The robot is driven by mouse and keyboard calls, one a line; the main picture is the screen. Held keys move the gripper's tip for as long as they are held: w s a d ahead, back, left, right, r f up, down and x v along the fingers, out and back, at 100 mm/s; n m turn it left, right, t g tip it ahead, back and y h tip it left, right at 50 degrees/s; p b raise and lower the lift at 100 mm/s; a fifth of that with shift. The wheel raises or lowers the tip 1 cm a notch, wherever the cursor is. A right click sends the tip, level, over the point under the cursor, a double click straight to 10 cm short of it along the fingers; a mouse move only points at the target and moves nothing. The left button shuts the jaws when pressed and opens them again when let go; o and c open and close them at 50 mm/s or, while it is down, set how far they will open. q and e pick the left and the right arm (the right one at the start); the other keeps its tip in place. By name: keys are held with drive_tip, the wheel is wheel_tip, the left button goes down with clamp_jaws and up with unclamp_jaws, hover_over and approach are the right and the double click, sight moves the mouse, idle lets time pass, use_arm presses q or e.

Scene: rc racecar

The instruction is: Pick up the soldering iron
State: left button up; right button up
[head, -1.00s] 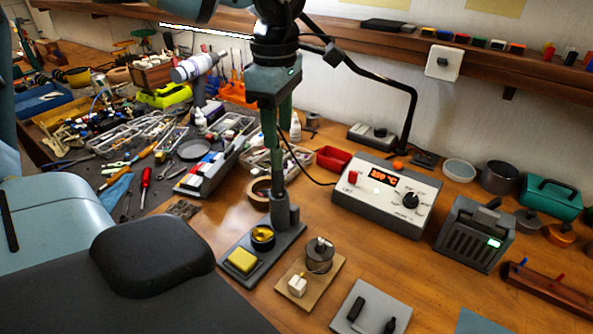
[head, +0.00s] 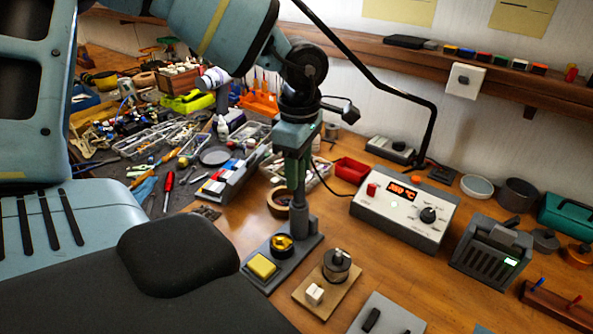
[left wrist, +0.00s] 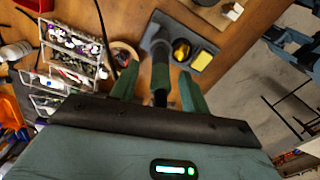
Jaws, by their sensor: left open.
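The soldering iron (left wrist: 160,72) has a dark green handle and stands in the grey holder of its stand (head: 291,258), which bears a yellow sponge (head: 262,266) and a small pot of yellow cleaning wool (head: 282,244). My left gripper (head: 296,183) points down over the holder. In the left wrist view its two green fingers (left wrist: 158,80) are spread, with the handle between them and a gap on each side. In the head view the gripper hides most of the iron. My right gripper is in neither view.
The soldering station (head: 404,208) with a red display stands right of the stand. A tape roll (head: 279,201) and a red tray (head: 350,170) are close behind. A wooden block with a metal pot (head: 337,266) lies in front right. Parts trays crowd the left.

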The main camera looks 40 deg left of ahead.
use_arm(q)
drive_tip(key=shift+f, duration=0.55)
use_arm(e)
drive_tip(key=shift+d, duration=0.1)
use_arm(q)
drive_tip(key=c, duration=1)
clamp_jaws()
drive_tip(key=shift+r, duration=0.1)
